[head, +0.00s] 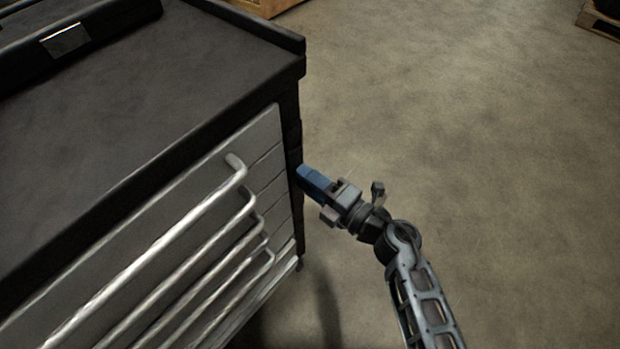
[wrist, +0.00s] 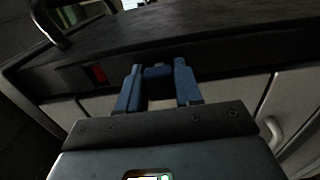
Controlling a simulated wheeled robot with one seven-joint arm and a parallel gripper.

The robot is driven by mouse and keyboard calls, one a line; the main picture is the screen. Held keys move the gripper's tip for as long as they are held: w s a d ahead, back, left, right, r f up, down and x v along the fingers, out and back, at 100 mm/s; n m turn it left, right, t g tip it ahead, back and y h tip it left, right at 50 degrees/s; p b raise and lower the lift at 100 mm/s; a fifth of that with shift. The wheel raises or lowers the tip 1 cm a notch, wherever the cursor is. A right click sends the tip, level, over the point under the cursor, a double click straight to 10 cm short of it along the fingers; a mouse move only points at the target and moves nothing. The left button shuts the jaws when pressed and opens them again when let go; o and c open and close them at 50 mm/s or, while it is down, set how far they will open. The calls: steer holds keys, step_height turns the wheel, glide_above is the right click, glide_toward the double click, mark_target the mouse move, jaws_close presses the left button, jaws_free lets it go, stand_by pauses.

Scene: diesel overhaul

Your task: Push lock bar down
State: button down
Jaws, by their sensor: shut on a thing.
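The tool cabinet (head: 200,190) is dark on top with pale drawer fronts and long bar handles. The lock bar seems to be the dark upright strip (head: 292,125) at its right front corner. In the wrist view the dark strip (wrist: 235,60) runs across behind the fingers, with a red patch (wrist: 97,73) left of them. My gripper (head: 305,174) has blue fingers and meets this corner from the right, below the cabinet top. In the wrist view my gripper (wrist: 158,80) is shut on a dark part of the bar, with a gap between its fingers. The contact is mostly hidden.
Drawer handles (head: 170,240) stick out from the cabinet front, left of my gripper. The floor (head: 480,130) to the right is clear. A wooden pallet (head: 600,22) lies at the far right and a wooden crate (head: 265,6) at the top.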

steer(key=c, duration=0.8)
jaws_free()
steer(key=shift+f, duration=0.3)
steer(key=shift+c, duration=0.2)
steer(key=shift+d, duration=0.1)
steer(key=v, duration=0.7)
steer(key=shift+s+d, duration=0.25)
steer(key=shift+d, duration=0.05)
steer(key=shift+s, duration=0.1)
steer(key=s+d+r+m+t+h, duration=0.1)
steer(key=s+d+r+m+h, duration=0.3)
steer(key=s+m, duration=0.5)
steer(key=s+d+r+m+t+h+p, duration=0.1)
steer(key=s+d+r+m+h, duration=0.4)
steer(key=s+m, duration=0.5)
steer(key=s+d+r+m+t+h+p, duration=0.1)
steer(key=s+d+r+m+h, duration=0.4)
steer(key=s, duration=0.8)
step_height(320, 180, up, 4)
steer(key=d+m, duration=0.2)
steer(key=m, duration=0.2)
steer(key=shift+s+d+t, duration=0.3)
steer(key=shift+d+t, duration=0.05)
steer(key=shift+t, duration=0.05)
